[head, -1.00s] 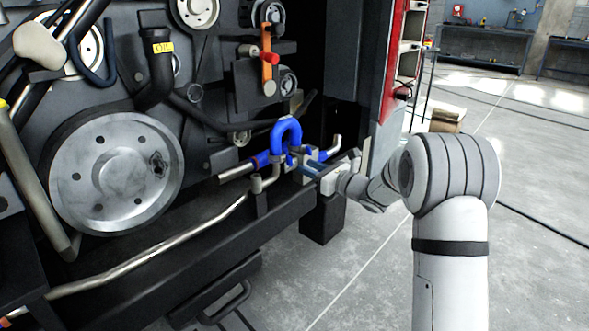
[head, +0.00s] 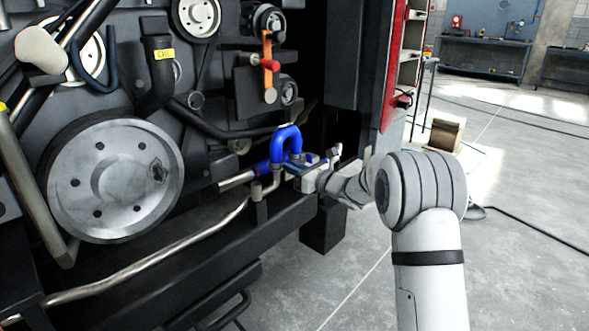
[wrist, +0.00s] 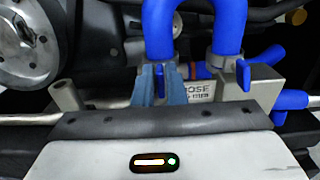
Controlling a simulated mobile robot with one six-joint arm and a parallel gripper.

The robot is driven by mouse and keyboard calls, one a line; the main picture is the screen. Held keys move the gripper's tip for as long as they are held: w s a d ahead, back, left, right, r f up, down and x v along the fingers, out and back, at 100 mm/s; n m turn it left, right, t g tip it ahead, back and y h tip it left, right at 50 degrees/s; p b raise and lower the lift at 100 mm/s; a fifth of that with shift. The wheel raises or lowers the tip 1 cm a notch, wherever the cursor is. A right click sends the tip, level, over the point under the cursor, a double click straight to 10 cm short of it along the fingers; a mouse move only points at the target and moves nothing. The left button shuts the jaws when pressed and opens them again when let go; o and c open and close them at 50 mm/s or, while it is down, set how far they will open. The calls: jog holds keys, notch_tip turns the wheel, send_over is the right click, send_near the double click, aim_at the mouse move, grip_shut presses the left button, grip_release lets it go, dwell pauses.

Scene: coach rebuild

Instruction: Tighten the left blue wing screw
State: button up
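The blue U-shaped hose (head: 286,140) joins pipe ends low on the machine. In the wrist view, the left blue wing screw (wrist: 160,83) stands upright under the hose's left leg, between the two blue-grey fingers of my gripper (wrist: 160,88). The fingers are parted, one on each side of the screw; I cannot tell whether they touch it. The right blue wing screw (wrist: 243,75) stands clear of the fingers. In the head view my gripper (head: 300,175) is at the hose fittings, and its fingertips are largely hidden.
A grey block with lettering (wrist: 200,90) sits behind the fingers. A pale pipe (head: 150,262) runs along the dark frame rail (head: 200,245). A large pulley (head: 112,180) is at left.

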jog(key=shift+d, duration=0.1)
grip_shut()
jog(key=shift+m, duration=0.4)
jog(key=shift+w+f+m+p, duration=0.1)
jog(key=shift+f+m+p, duration=0.2)
jog(key=shift+m+p, duration=3.3)
jog(key=shift+s+f+m+p, duration=0.1)
jog(key=shift+f+m+p, duration=0.25)
jog(key=shift+m, duration=6.45)
jog(key=shift+w+f+m+p, duration=0.15)
jog(key=shift+m+p, duration=1.9)
jog(key=shift+m, duration=3.15)
jog(key=shift+f, duration=0.1)
